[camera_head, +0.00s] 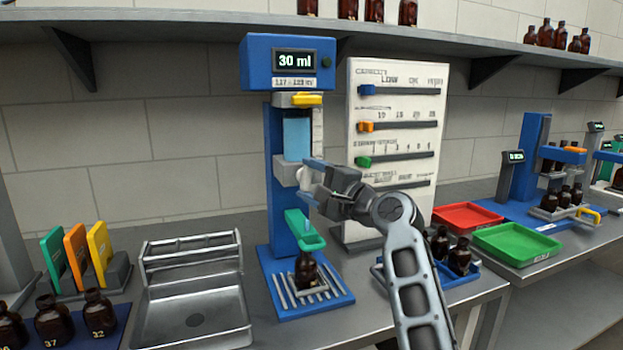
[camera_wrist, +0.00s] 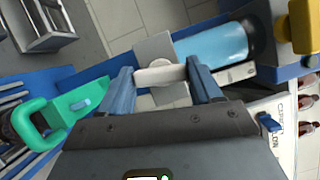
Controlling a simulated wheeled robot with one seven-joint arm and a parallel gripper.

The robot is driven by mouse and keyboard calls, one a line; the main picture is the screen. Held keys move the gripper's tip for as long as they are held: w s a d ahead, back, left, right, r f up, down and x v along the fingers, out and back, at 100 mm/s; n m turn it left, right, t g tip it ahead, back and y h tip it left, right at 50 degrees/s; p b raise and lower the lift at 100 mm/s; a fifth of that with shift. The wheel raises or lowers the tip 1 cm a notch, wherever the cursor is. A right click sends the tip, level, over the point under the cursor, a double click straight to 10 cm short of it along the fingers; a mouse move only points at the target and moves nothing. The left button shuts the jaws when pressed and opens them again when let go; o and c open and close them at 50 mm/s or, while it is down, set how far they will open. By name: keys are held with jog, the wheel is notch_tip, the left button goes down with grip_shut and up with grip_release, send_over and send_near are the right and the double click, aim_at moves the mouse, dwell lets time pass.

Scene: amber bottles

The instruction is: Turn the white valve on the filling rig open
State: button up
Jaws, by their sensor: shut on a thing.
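The blue filling rig (camera_head: 281,180) stands on the bench with a display reading 30 ml and a clear cylinder (camera_head: 297,136) of blue liquid, also in the wrist view (camera_wrist: 212,42). Its white valve (camera_head: 304,180) sits below the cylinder. My gripper (camera_head: 310,180) is at the valve from the right. In the wrist view, the two blue fingers (camera_wrist: 160,82) are shut on the white valve handle (camera_wrist: 160,75), which lies between them. In the head view the fingers partly hide the valve. An amber bottle (camera_head: 306,268) stands upright on the rig's base, below the green funnel-like part (camera_head: 304,230).
A slider board (camera_head: 396,145) stands right behind my gripper. A blue tray of amber bottles (camera_head: 459,256) is beside my arm. Red (camera_head: 466,217) and green (camera_head: 515,243) trays lie to the right. A metal sink tray (camera_head: 193,310) is left of the rig.

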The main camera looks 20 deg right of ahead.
jog(key=shift+n, duration=0.4)
jog(key=o, duration=1.1)
jog(key=shift+c, duration=0.2)
jog(key=b+v, duration=0.1)
jog(key=v, duration=0.6)
jog(key=shift+s, duration=0.35)
jog(key=shift+d, duration=0.15)
